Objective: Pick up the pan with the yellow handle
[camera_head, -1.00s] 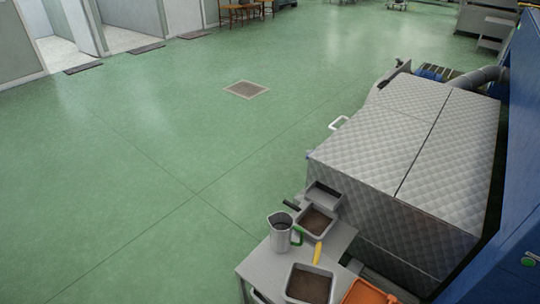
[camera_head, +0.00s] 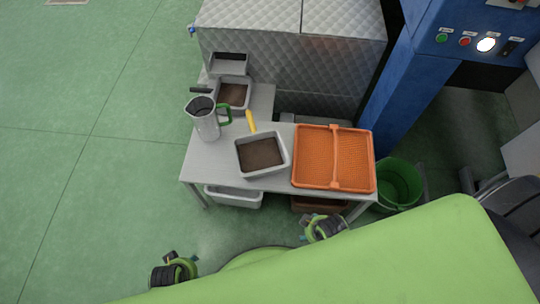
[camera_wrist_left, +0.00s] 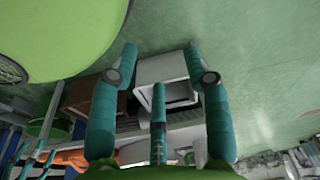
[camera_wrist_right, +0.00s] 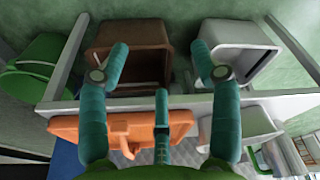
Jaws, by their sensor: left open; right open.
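The pan with the yellow handle (camera_head: 240,162) is a light grey square pan with brown contents. It stands on the grey table (camera_head: 210,170), left of the orange tray (camera_head: 333,187). Its yellow handle (camera_head: 251,121) points to the back. A grey pan side also shows past the table edge in the right wrist view (camera_wrist_right: 245,125), its handle hidden. My left gripper (camera_wrist_left: 160,62) is open and empty, in front of the table and below its top. My right gripper (camera_wrist_right: 159,62) is open and empty, low in front of the table, near the bins. Neither touches the pan.
A metal jug with a green handle (camera_head: 206,123) stands left of the pan. Behind it is a similar pan with a dark handle (camera_head: 233,95). Under the table are a white bin (camera_head: 233,197) and a brown bin (camera_wrist_right: 137,65). A green bucket (camera_head: 400,185) stands right. Floor left is clear.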

